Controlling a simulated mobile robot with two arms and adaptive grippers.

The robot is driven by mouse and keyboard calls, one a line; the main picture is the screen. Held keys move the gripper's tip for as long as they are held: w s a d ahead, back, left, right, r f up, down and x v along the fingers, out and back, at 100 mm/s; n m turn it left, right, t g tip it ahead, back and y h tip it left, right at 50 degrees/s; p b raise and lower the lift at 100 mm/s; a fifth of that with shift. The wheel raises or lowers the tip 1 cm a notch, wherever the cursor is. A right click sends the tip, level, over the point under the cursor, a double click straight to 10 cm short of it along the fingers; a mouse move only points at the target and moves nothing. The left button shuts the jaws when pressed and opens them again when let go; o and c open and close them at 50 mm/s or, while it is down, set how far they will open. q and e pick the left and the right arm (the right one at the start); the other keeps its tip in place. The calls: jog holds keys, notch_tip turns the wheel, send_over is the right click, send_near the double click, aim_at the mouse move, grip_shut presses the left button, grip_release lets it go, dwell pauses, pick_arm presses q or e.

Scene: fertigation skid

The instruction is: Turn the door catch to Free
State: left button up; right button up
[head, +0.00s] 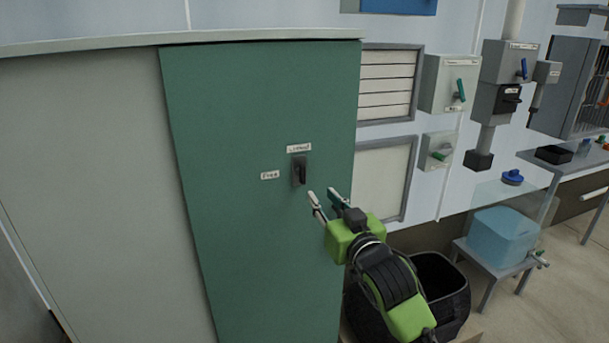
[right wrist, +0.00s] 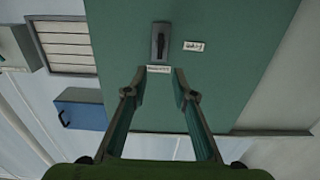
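The door catch (head: 300,172) is a small dark lever on a grey plate, on a green cabinet door (head: 250,240). The lever stands upright, in line with a label above it (head: 299,148) that seems to read "Locked". A "Free" label (head: 270,175) sits to its left. My right gripper (head: 321,193) is open and empty, just right of and below the catch in the head view, apart from it. In the right wrist view, the catch (right wrist: 160,42) shows beyond the open fingertips (right wrist: 158,75), seen upside down. My left gripper is not in view.
A black bin (head: 435,285) stands on the floor at right, beneath my right arm. Louvred panels (head: 388,85) and wall switch boxes (head: 452,82) are right of the cabinet. A blue tank (head: 502,237) sits on a stool. The door face around the catch is clear.

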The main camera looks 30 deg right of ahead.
aim_at(304, 174)
jog(key=p+x, duration=0.2)
jog(key=x, duration=1.1)
jog(key=shift+w, duration=0.1)
jog(key=shift+a, duration=0.1)
grip_shut()
